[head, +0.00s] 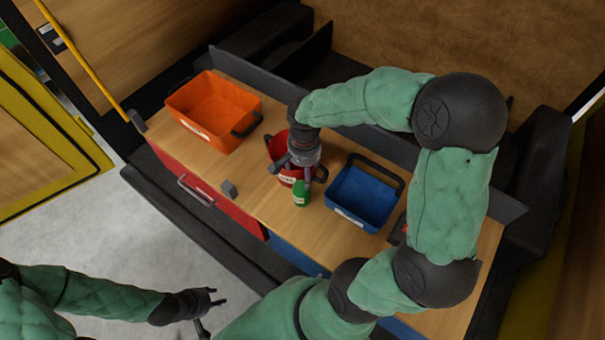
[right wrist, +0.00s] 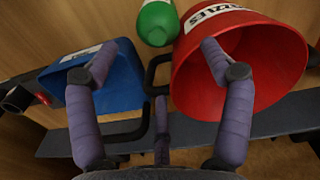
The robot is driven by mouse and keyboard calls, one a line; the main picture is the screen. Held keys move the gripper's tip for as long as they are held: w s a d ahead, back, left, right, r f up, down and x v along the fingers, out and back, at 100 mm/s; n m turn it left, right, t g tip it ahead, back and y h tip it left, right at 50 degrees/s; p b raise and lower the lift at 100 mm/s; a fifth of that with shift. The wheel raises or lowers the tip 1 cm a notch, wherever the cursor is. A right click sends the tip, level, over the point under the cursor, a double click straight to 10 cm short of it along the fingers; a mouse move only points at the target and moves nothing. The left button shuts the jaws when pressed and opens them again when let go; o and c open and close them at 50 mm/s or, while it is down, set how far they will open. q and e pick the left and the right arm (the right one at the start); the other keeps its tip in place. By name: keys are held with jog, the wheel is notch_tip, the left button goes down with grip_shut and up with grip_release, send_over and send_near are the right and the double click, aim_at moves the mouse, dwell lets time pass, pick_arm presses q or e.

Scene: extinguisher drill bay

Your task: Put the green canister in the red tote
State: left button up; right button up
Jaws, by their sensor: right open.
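The green canister (head: 301,194) stands on the wooden counter, in front of a round red container (head: 279,147). In the right wrist view the canister (right wrist: 157,22) is cut off by the top edge, beside the red container (right wrist: 240,65). That container is the only plainly red one in view and bears a white label. My right gripper (head: 305,175) is over the counter, close to the canister and partly hiding the red container. In the right wrist view its fingers (right wrist: 163,50) are spread, with nothing between them. My left gripper (head: 213,314) is open and empty over the floor, away from the counter.
An orange rectangular tote (head: 213,110) stands at the counter's left end. A blue tote (head: 362,196) with a dark handle stands right of the canister. A small grey block (head: 229,188) lies near the front edge. Bare counter lies between it and the canister.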

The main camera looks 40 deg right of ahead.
aim_at(303, 182)
jog(key=shift+d+f, duration=0.1)
jog(key=shift+f, duration=0.05)
notch_tip(303, 182, down, 5)
jog(key=shift+r, duration=0.1)
jog(key=shift+s+a+f, duration=0.15)
jog(key=shift+a+f, duration=0.2)
jog(key=shift+f, duration=0.2)
jog(key=f, duration=0.4)
jog(key=shift+a+b, duration=0.3)
jog(key=shift+b, duration=0.1)
grip_shut()
